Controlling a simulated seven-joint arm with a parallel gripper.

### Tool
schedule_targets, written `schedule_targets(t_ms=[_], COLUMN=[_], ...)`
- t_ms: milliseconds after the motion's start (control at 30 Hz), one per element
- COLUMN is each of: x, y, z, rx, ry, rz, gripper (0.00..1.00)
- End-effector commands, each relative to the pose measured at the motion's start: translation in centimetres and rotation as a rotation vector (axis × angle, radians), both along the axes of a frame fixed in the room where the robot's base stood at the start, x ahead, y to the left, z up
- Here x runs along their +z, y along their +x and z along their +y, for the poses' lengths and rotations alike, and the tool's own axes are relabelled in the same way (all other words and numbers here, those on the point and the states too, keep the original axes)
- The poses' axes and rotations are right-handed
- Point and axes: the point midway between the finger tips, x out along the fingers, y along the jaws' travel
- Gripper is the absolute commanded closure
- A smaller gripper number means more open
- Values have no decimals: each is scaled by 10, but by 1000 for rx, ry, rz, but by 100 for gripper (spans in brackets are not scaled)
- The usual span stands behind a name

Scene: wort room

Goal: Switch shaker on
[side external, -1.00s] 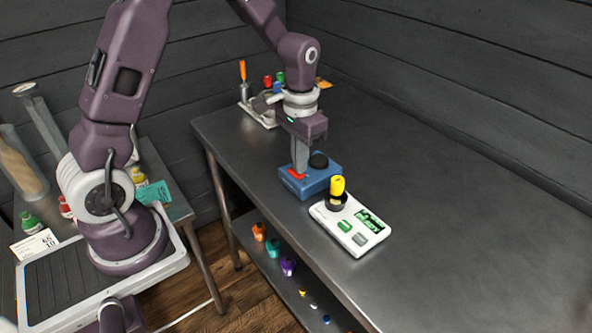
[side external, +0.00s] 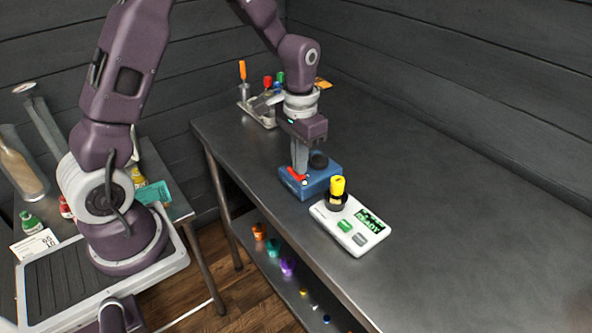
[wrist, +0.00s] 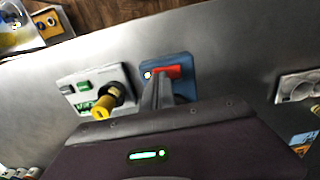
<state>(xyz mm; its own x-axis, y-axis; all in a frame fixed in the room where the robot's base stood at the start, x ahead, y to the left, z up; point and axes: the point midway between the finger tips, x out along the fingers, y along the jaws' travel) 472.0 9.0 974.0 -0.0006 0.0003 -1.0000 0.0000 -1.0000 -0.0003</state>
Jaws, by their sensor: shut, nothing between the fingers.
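A small bright light (side external: 305,182) glows beside the switch. My gripper (side external: 300,172) is shut and empty, pointing down with its fingertips at the switch. In the wrist view, the fingertips (wrist: 161,80) overlap the red switch (wrist: 172,71), and the light (wrist: 147,75) glows next to it. Whether they touch it is hard to tell.
A white instrument (side external: 352,241) with a green display and two buttons stands close in front of the shaker. A yellow-capped vial (side external: 337,187) stands in its socket. A rack with coloured-handled items (side external: 268,83) is behind. The bench to the right is clear.

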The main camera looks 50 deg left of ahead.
Motion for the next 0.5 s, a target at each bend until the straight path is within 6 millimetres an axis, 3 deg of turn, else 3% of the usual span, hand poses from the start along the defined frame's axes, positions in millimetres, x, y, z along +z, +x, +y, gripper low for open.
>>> schedule_targets(t_ms=[500], x=[54], y=[0], z=[0], rx=[-1], ry=[0], rz=[-2], gripper=[100])
